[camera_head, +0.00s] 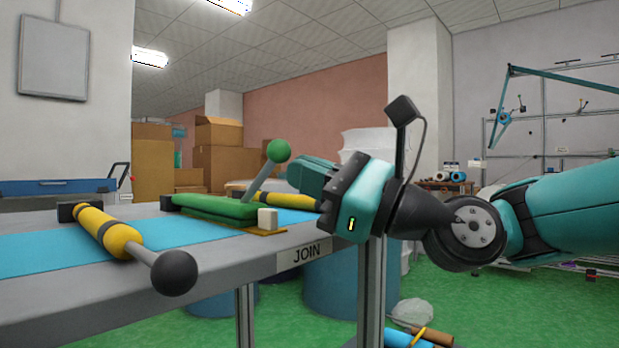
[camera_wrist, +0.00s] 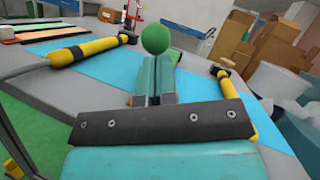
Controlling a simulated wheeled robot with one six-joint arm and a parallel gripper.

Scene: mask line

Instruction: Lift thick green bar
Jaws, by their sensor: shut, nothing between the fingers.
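The thick green bar (camera_head: 215,207) lies on the bench top, with a grey lever rising from its right end to a green ball knob (camera_head: 278,151). The knob also shows in the wrist view (camera_wrist: 155,38), straight beyond my fingertips. The bar itself is mostly hidden behind my gripper there. My gripper (camera_head: 290,170) is shut and empty, with its teal fingers pointing toward the knob from the right. In the wrist view the fingers (camera_wrist: 154,72) sit close together. Whether they touch the knob or lever cannot be told.
A yellow bar with a black ball end (camera_head: 105,232) lies on the bench at the left. Another yellow bar (camera_head: 288,201) lies behind my gripper. A small white block (camera_head: 267,217) sits by the bench edge (camera_head: 225,265). Blue mats cover part of the top.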

